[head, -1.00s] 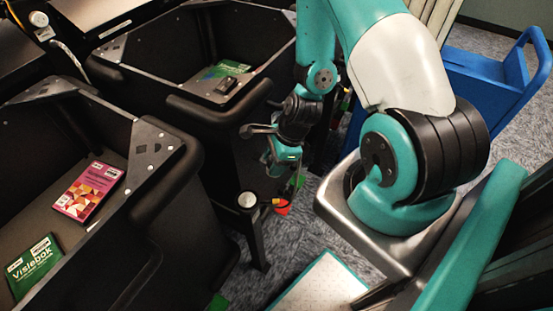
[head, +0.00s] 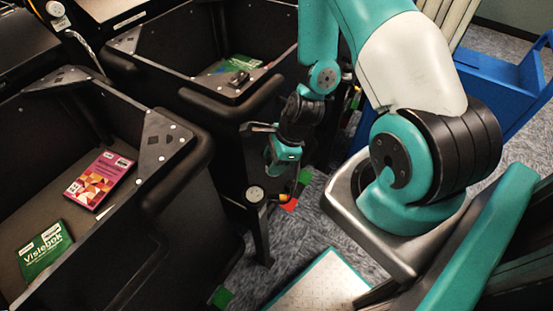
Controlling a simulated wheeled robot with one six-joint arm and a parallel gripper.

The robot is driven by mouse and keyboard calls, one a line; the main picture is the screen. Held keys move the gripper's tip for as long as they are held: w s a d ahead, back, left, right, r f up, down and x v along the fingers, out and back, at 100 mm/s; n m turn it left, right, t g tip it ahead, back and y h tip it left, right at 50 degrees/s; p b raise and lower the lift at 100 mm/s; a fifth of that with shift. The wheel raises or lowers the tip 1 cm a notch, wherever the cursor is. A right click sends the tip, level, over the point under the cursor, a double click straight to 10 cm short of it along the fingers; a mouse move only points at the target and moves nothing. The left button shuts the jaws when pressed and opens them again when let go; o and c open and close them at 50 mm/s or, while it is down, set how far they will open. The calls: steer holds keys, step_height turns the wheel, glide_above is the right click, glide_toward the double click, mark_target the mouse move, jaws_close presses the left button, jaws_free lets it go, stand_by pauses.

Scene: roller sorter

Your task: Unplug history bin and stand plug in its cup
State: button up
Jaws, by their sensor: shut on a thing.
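My gripper (head: 275,172) points down beside the near right corner of the rear black bin (head: 180,88). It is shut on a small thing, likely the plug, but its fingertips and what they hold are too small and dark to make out. A slim black post with a round cap (head: 255,194), possibly the cup, stands just below and left of the gripper. I cannot tell whether they touch. A small orange-yellow piece sits beside the cap. I cannot tell which bin is the history bin, and no socket is clear.
A front black bin (head: 165,140) holds a pink book (head: 100,180) and a green book (head: 44,248). The rear bin holds a green book and a dark item. A blue cart (head: 505,85) stands at right. Coloured markers lie on the grey carpet.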

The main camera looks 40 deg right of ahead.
steer(key=shift+s+a, duration=0.1)
steer(key=shift+a, duration=0.85)
steer(key=shift+a+p, duration=0.5)
steer(key=shift+a, duration=1.95)
steer(key=shift+a, duration=0.25)
steer(key=o, duration=1.2)
steer(key=shift+r, duration=0.1)
steer(key=shift+r, duration=0.25)
steer(key=p+v, duration=1.4)
steer(key=v, duration=0.2)
steer(key=shift+d+r+p, duration=0.2)
steer(key=shift+d+p, duration=0.1)
steer(key=shift+d, duration=0.2)
